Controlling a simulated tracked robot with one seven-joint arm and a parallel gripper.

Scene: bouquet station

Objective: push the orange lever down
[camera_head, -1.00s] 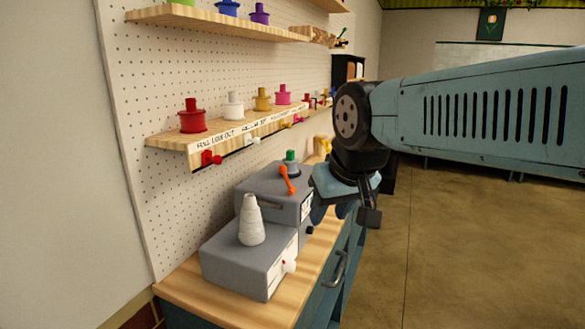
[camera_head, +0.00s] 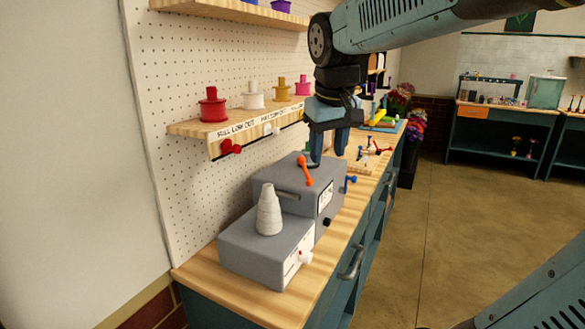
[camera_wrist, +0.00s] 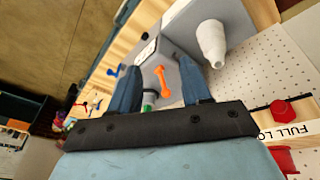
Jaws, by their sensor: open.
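The orange lever (camera_head: 305,171) stands tilted on the top right of the grey machine (camera_head: 331,208). In the wrist view the lever (camera_wrist: 161,85) lies between my finger tips, beyond them. My gripper (camera_head: 328,160) is open and empty, above and just behind the lever in the head view. In the wrist view my gripper (camera_wrist: 162,80) shows its two blue fingers apart. I cannot tell whether a finger touches the lever. A green knob (camera_wrist: 149,97) shows close to one finger in the wrist view; my gripper hides it in the head view.
A white cone (camera_head: 269,210) stands on the lower grey box (camera_head: 252,250) in front. A pegboard with a wooden shelf (camera_head: 240,127) of coloured spools is close on the left. Small coloured items lie on the bench (camera_head: 372,190) behind. The floor on the right is open.

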